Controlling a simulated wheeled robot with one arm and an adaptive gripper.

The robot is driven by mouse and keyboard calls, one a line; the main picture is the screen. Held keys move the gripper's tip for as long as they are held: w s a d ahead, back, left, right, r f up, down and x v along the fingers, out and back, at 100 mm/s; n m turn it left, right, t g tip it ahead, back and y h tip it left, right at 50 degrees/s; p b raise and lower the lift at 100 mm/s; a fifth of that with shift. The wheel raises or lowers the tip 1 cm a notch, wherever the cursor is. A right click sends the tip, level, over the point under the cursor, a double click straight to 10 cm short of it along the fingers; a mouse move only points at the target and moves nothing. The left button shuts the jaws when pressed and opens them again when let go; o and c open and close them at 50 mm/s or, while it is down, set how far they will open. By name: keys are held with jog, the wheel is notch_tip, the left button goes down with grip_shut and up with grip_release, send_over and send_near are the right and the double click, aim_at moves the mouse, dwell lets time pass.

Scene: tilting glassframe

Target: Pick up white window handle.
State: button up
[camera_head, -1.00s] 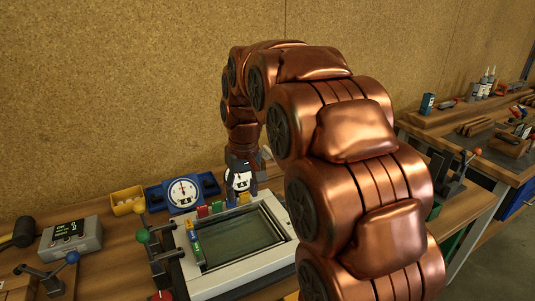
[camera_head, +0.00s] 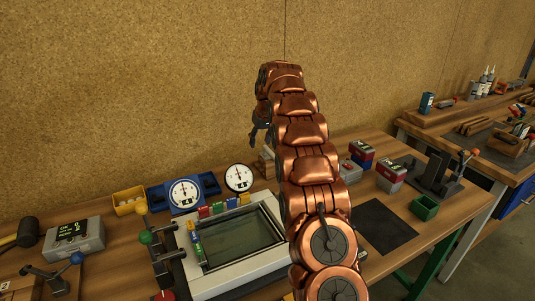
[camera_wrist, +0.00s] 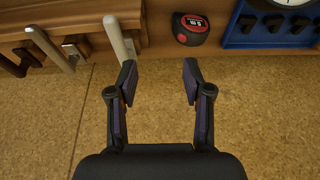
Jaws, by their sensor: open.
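My gripper (camera_wrist: 159,81) is open and empty, its two fingers spread apart. In the head view my gripper (camera_head: 260,133) hangs in front of the cork wall, partly hidden by my arm. In the wrist view, a pale whitish handle (camera_wrist: 120,38) stands out from a wooden rack, just beyond my left finger. A second pale handle (camera_wrist: 50,48) lies further left. I cannot tell from colour alone which is the white window handle. Neither is between the fingers. In the head view my arm hides most of the rack (camera_head: 267,162).
Brown and dark handles (camera_wrist: 73,46) share the rack. A red-black tape measure (camera_wrist: 190,29) and a blue tray (camera_wrist: 268,30) lie to its right in the wrist view. The glass frame (camera_head: 275,205) and a round dial gauge (camera_head: 238,178) are on the bench. The cork wall (camera_head: 140,90) is close behind.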

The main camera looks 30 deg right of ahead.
jog(key=t, duration=0.1)
send_near(268, 149)
jog(key=x, duration=0.2)
jog(key=shift+w+a+f+p, duration=0.2)
jog(key=shift+a+f+p, duration=0.1)
jog(key=shift+f, duration=0.05)
jog(key=shift+d+p+x, duration=0.2)
jog(key=shift+p+x, duration=0.7)
jog(key=shift+x, duration=1)
jog(key=shift+d+p+x, duration=0.2)
jog(key=shift+p+x, duration=0.65)
jog(key=shift+x, duration=1)
grip_shut()
